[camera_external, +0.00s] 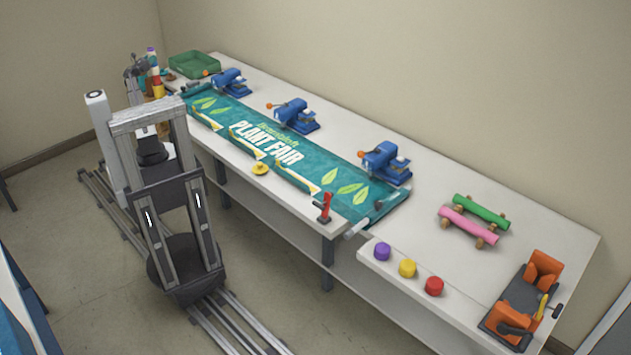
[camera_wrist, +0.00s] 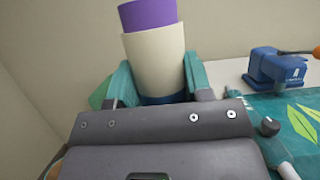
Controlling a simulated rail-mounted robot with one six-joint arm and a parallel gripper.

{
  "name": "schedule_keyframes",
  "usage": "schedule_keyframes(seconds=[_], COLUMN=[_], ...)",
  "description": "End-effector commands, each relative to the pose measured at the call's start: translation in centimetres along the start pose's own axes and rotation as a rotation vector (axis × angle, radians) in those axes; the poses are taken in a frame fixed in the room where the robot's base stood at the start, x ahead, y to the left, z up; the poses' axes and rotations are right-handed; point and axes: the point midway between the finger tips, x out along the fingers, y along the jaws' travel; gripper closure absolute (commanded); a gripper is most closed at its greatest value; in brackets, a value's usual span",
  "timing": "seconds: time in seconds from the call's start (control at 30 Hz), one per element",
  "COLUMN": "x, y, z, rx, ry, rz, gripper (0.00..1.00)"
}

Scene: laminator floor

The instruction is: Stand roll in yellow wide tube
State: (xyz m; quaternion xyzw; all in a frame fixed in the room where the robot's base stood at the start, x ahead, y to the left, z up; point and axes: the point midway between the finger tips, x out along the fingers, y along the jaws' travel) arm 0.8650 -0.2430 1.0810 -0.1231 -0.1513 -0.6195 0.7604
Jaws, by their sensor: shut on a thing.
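My gripper (camera_wrist: 158,76) has teal fingers shut on the cream roll (camera_wrist: 155,62), one finger on each side. The roll has a purple top end (camera_wrist: 148,14) and stands roughly upright in the jaws. Its lower end is hidden behind my wrist housing, where a blue patch shows. In the external view my gripper (camera_external: 138,68) is at the table's far left end, with the purple-topped roll (camera_external: 152,58) beside it. The yellow wide tube (camera_external: 158,91) stands just below, with red and orange parts close by. I cannot tell whether the roll is inside the tube or above it.
A green tray (camera_external: 195,65) stands behind at the table's far end. Several blue clamping devices (camera_external: 292,115) line the teal Plant Fair banner (camera_external: 240,130). Purple, yellow and red caps (camera_external: 407,268), pink and green rolls (camera_external: 468,227) and an orange device (camera_external: 525,300) occupy the near end.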

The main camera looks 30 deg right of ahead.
Motion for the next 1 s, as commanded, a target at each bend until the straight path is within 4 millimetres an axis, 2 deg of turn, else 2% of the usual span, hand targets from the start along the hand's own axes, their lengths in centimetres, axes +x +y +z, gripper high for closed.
schedule_keyframes(seconds=[0.03,1.0], x=[-0.4,-4.3], y=[0.0,0.0], z=[-1.0,-10.3], rx=[0.000,0.000], ry=[0.000,0.000], rz=[0.000,0.000], gripper=[0.79,0.79])
